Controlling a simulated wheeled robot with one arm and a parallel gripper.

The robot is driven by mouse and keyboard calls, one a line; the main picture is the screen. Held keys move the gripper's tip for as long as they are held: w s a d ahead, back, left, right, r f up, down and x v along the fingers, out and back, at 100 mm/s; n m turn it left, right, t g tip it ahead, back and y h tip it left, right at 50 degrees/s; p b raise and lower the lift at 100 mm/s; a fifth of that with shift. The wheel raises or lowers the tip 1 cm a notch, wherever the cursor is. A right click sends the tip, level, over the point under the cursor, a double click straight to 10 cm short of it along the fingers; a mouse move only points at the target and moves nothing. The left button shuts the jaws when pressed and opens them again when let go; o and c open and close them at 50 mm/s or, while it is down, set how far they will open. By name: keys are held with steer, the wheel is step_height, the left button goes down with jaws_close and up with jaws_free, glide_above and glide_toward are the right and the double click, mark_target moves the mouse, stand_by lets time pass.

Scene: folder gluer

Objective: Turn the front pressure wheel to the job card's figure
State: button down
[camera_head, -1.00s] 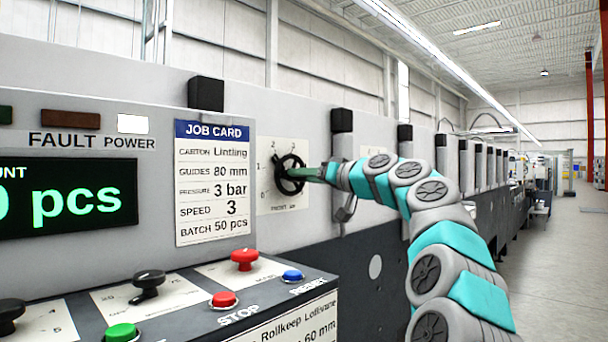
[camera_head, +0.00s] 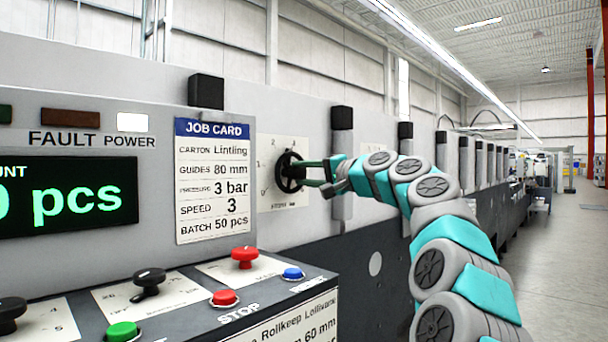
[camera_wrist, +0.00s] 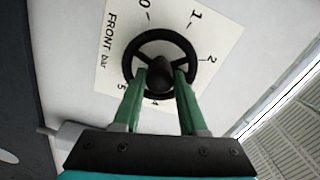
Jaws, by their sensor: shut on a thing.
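The front pressure wheel (camera_head: 280,172) is a black handwheel on a white dial plate (camera_head: 267,201) right of the job card. My gripper (camera_head: 304,173) reaches it from the right, its two green fingers one above the other. In the wrist view, the fingers (camera_wrist: 160,77) are shut on the wheel (camera_wrist: 160,36), one at each side of its hub. The plate there reads "FRONT bar" (camera_wrist: 107,40), with 0, 1, 2, 4 and 5 visible. No clear pointer reading shows. The job card (camera_head: 214,182) reads pressure 3 bar.
The console below has a red mushroom button (camera_head: 245,257), a red stop button (camera_head: 225,298), a blue button (camera_head: 292,273), a green button (camera_head: 122,332) and black knobs (camera_head: 148,284). Black-capped posts (camera_head: 342,119) line the machine. The aisle at right is clear.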

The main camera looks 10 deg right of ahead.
steer(key=shift+f+m, duration=0.1)
steer(key=shift+m, duration=1.1)
steer(key=shift+c, duration=2.2)
jaws_free()
steer(key=b+v, duration=0.1)
steer(key=v, duration=0.6)
steer(key=shift+s+d, duration=0.25)
steer(key=shift+s, duration=0.05)
